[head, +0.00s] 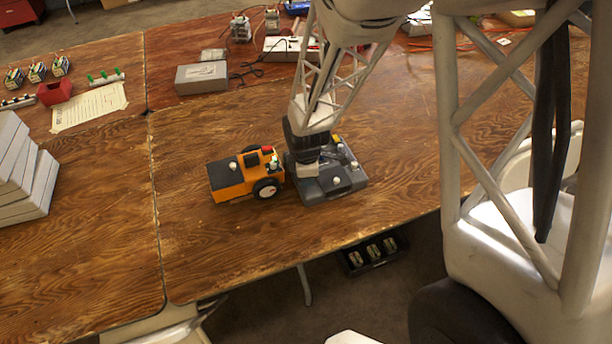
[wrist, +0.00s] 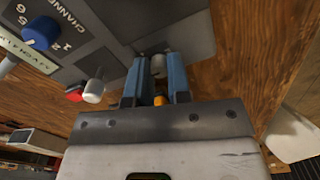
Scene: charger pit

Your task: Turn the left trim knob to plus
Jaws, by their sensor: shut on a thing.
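The grey control box (head: 322,193) lies on the wooden table, with small pale knobs on its top. In the wrist view its panel (wrist: 190,25) carries a blue knob (wrist: 40,33) with a white pointer, beside the word CHANNEL and numbers. My gripper (wrist: 156,68) comes down on the box's left part in the head view. Its two blue fingers are closed around a small grey knob (wrist: 158,65). That knob's pointer and any plus or minus marks cannot be made out. A separate pale stick-like knob (wrist: 95,88) stands apart from the fingers.
An orange toy vehicle (head: 230,180) stands just left of the control box. A grey case (head: 202,77) and a paper sheet (head: 90,106) lie farther back. Stacked grey boxes (head: 25,175) stand at far left. The table's front right is bare.

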